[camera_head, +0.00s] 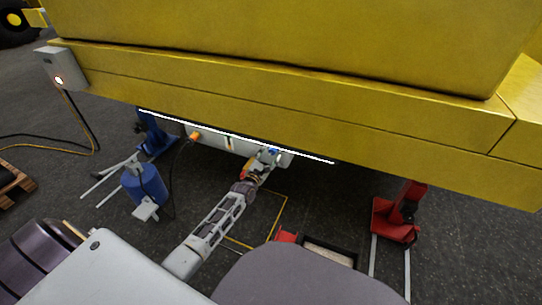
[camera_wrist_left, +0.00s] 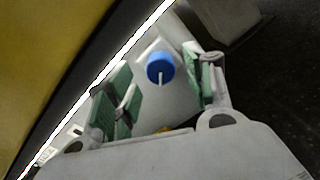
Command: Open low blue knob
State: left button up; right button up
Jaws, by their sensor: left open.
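The low blue knob (camera_wrist_left: 160,68) shows in the left wrist view as a round blue cap with a pale line on its face, on a pale grey panel (camera_wrist_left: 178,103). In the head view the knob (camera_head: 272,151) is a small blue spot under the yellow boom, at the far end of my left arm. My left gripper (camera_wrist_left: 160,85) is open. Its green-padded fingers stand on either side of the knob in the picture, with visible gaps; I cannot tell how near the tips are in depth. In the head view the gripper (camera_head: 262,160) partly covers the panel. My right gripper is not in view.
The yellow boom (camera_head: 290,97) hangs low over the panel, with a bright light strip (camera_head: 235,136) along its underside. A blue jack (camera_head: 153,134) and blue cylinder (camera_head: 145,187) stand left. A red jack (camera_head: 397,218) stands right. An orange connector (camera_head: 194,136) with a dark cable sits left on the panel.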

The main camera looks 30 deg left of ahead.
pick_arm(q)
jog(key=shift+w+b, duration=0.35)
jog(key=shift+w, duration=0.7)
jog(key=shift+c, duration=0.4)
jog(key=c, duration=1)
